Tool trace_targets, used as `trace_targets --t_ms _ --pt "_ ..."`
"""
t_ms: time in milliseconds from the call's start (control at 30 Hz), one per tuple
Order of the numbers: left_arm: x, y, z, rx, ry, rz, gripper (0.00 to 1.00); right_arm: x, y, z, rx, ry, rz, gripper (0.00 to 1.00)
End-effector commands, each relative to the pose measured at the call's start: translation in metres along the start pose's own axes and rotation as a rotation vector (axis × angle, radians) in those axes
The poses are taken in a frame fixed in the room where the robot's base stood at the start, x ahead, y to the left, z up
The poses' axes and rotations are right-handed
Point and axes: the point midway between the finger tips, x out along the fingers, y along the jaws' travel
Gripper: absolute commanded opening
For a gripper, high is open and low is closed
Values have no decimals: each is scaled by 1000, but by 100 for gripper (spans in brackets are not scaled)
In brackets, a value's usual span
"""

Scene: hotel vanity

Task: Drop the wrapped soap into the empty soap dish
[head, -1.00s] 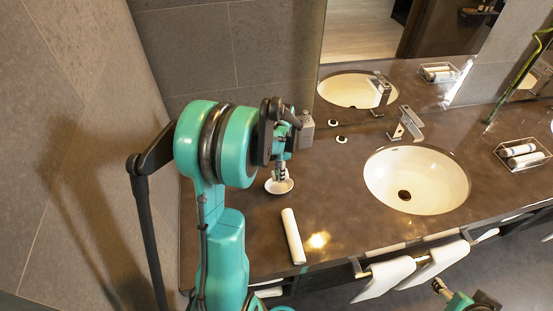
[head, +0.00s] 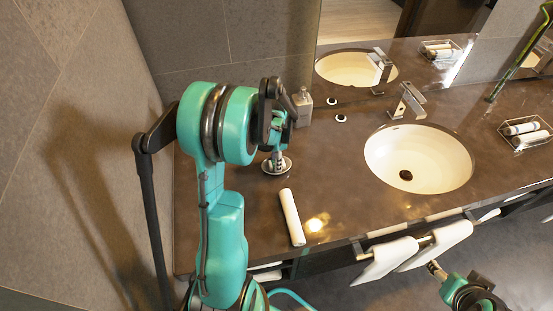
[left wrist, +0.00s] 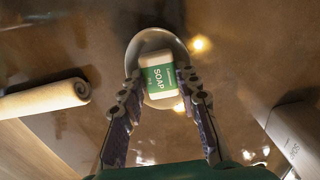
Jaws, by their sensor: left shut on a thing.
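The wrapped soap (left wrist: 159,78) is a white bar with a green band reading SOAP. My left gripper (left wrist: 160,88) is shut on it, one finger on each side. The soap dish (left wrist: 146,40) is a small round pale bowl right behind the soap in the left wrist view; I cannot tell whether they touch. In the head view the dish (head: 288,166) sits on the counter, with my left gripper (head: 274,161) over it, hiding its middle. My right gripper (head: 436,269) shows at the lower right, in front of the counter, its jaw state unclear.
A white rolled towel (head: 291,217) lies in front of the dish. A grey dispenser (head: 303,106) stands behind it. The sink (head: 418,158) and faucet (head: 408,100) are to the right, a wire basket of rolls (head: 525,133) beyond. White towels (head: 413,251) hang at the counter front.

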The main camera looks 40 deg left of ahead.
Motion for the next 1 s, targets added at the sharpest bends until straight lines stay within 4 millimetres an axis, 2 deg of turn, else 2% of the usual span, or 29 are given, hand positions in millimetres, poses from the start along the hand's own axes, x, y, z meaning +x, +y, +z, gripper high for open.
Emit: trace_targets --t_ms 167,200,267,667,767,1000 --pt "-1 0 0 0 0 0 12 -1 0 -1 0 0 0 60" --pt "-1 0 0 0 0 0 42 -1 0 -1 0 0 0 60" --pt "-1 0 0 0 0 0 56 -1 0 -1 0 0 0 60" --pt "-5 0 0 0 0 0 56 -1 0 -1 0 0 0 60" --pt "-16 0 0 0 0 0 56 -1 0 -1 0 0 0 60" --pt "-68 0 0 0 0 0 56 -1 0 -1 0 0 0 60"
